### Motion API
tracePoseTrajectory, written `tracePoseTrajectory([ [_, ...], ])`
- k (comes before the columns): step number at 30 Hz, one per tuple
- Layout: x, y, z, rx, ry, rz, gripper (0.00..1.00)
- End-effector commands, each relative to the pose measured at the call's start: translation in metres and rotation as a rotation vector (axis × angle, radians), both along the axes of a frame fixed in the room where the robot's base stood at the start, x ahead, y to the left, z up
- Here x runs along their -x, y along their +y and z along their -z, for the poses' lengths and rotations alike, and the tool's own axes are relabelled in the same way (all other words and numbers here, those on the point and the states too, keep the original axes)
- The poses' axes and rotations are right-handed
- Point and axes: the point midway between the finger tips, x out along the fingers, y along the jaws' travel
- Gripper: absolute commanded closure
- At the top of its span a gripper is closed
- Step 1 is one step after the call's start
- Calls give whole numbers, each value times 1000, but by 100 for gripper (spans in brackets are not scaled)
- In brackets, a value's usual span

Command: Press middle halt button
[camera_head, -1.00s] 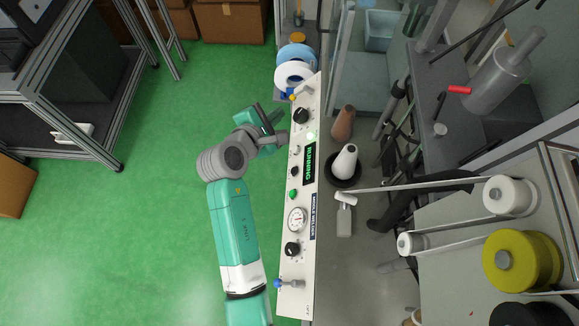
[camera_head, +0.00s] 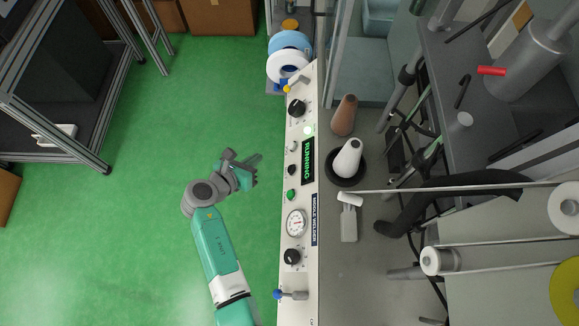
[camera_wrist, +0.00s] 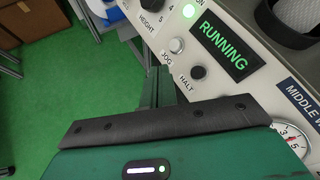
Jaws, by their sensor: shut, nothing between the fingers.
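The white control panel labelled MIDDLE WELDER (camera_head: 313,220) runs top to bottom in the head view. Its black halt button (camera_head: 291,170) sits between a white jog button (camera_head: 293,147) and a green button (camera_head: 291,195). In the wrist view the halt button (camera_wrist: 199,72) stands beside its HALT label, right of the fingers. The display (camera_head: 308,161) reads RUNNING in green. My gripper (camera_head: 257,160) is shut and empty, left of the panel and apart from it in the head view. In the wrist view its fingers (camera_wrist: 161,88) lie before the panel edge.
A round gauge (camera_head: 296,223) and black knobs (camera_head: 297,108) share the panel. A blue-tipped lever (camera_head: 291,295) sticks out at its lower left edge. Thread cones (camera_head: 348,157) stand right of it. Green floor (camera_head: 140,220) lies open to the left.

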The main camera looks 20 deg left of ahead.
Motion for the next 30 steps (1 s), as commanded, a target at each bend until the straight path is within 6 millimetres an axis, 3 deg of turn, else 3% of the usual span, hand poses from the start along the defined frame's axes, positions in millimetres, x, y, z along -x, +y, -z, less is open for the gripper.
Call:
tracePoseTrajectory([
  [18, -15, -56, 48, -1, 0, 3, 100],
  [30, -17, -66, 56, -2, -1, 1, 100],
])
